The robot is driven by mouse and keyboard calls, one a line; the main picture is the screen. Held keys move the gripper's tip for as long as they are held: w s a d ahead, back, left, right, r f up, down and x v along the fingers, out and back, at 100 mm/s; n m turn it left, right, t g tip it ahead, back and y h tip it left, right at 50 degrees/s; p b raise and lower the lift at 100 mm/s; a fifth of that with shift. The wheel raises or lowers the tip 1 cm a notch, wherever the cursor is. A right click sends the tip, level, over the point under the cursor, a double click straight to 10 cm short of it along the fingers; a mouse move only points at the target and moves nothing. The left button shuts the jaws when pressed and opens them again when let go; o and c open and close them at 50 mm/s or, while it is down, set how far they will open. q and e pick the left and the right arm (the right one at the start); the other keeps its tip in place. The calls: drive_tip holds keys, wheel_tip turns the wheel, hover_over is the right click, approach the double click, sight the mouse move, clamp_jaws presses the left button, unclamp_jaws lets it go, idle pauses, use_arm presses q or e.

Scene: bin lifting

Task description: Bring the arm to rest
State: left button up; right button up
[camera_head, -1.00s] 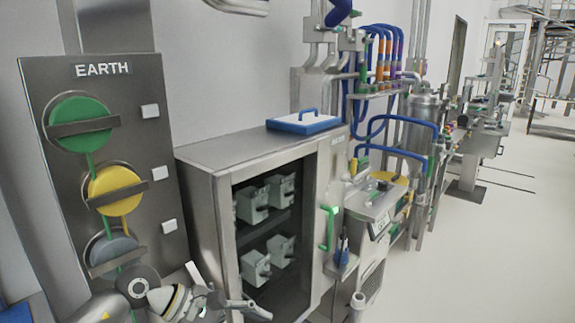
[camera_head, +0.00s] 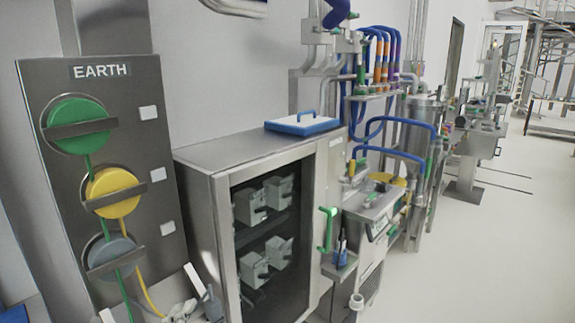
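Part of my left gripper (camera_head: 188,311) shows at the bottom edge of the head view, below the right corner of the EARTH panel (camera_head: 145,215). It is small and partly cut off, and its fingers are not clear enough to tell open from shut. I see nothing clearly held in it. My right arm and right gripper are out of view.
A steel cabinet (camera_head: 190,185) with a dark glass front stands right of the panel. A blue-and-white tray (camera_head: 303,123) lies on top. A green handle (camera_head: 327,230) sticks out on its right. Pipes and machines line the wall. The floor (camera_head: 455,265) at right is clear.

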use_arm(q)
drive_tip(key=s+a+f+n+g+y, duration=0.25)
drive_tip(key=s+f+n+g, duration=0.45)
drive_tip(key=s+f, duration=0.45)
drive_tip(key=s+f+n+g+h, duration=0.2)
drive_tip(key=s+f+n+g, duration=0.45)
drive_tip(key=s, duration=0.75)
wheel_tip(320, 180, down, 29)
drive_tip(key=s+m+g, duration=0.1)
drive_tip(key=s+m, duration=0.1)
drive_tip(key=s+a+f+g, duration=0.1)
drive_tip(key=s+a+f, duration=0.1)
drive_tip(key=s+f, duration=1.2)
drive_tip(key=shift+s+a+f, duration=0.25)
drive_tip(key=shift+s+f, duration=0.1)
drive_tip(key=shift+s, duration=0.6)
drive_tip(key=shift+m+g, duration=0.25)
